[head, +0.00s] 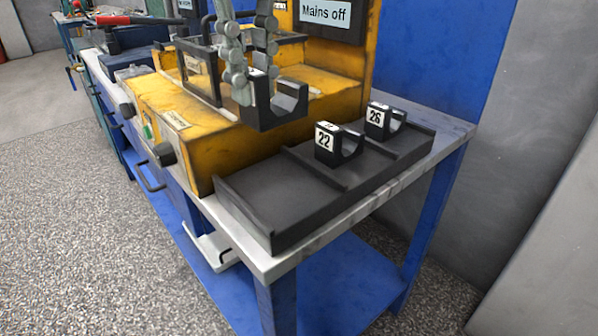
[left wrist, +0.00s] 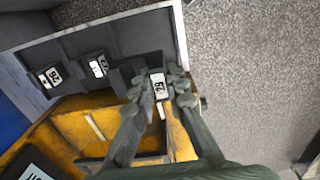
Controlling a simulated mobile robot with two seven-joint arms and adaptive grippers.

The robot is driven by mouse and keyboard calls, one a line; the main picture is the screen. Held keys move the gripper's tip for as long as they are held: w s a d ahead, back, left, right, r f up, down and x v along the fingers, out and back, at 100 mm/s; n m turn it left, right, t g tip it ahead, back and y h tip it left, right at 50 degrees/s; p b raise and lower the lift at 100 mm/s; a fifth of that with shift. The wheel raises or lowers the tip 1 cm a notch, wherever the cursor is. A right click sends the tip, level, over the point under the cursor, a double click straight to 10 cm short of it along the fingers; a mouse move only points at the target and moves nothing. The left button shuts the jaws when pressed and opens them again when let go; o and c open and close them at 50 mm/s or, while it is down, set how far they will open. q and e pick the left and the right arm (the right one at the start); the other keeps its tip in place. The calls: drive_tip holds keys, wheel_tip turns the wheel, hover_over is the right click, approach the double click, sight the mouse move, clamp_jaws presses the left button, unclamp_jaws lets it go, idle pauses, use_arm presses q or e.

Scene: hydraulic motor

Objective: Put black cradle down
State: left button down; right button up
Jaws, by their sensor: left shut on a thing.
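My left gripper (head: 256,72) is shut on a black cradle (head: 284,108) with a U-shaped hollow. It holds the cradle in the air, over the yellow machine's right side as seen in the head view. In the left wrist view the held cradle shows a white label reading 29 (left wrist: 158,87) between the fingers. A black divided tray (head: 262,200) lies on the bench to the lower right. Two labelled black cradles stand in it, cradle 22 (head: 338,147) and cradle 26 (head: 383,121). The tray's near-left compartment is empty. My right gripper is not in view.
The yellow machine (head: 165,100) with knobs and a "Mains off" sign (head: 325,13) stands directly left of and behind the tray. The grey bench top (head: 440,132) ends just beyond the tray. A red-handled tool (head: 125,20) lies farther back along the bench.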

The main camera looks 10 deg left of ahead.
sight(254, 116)
use_arm(q)
wheel_tip(254, 116, down, 5)
drive_tip(key=shift+f, duration=0.1)
drive_tip(key=shift+f+b, duration=0.35)
drive_tip(key=shift+f, duration=1.95)
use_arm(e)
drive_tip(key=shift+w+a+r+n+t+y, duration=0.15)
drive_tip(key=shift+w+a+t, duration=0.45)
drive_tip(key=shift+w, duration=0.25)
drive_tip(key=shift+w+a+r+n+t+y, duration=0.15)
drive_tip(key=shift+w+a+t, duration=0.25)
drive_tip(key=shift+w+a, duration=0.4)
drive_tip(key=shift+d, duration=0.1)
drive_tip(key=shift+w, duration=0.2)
use_arm(q)
drive_tip(key=shift+f, duration=0.1)
drive_tip(key=c, duration=1.5)
unclamp_jaws()
drive_tip(key=shift+c, duration=0.2)
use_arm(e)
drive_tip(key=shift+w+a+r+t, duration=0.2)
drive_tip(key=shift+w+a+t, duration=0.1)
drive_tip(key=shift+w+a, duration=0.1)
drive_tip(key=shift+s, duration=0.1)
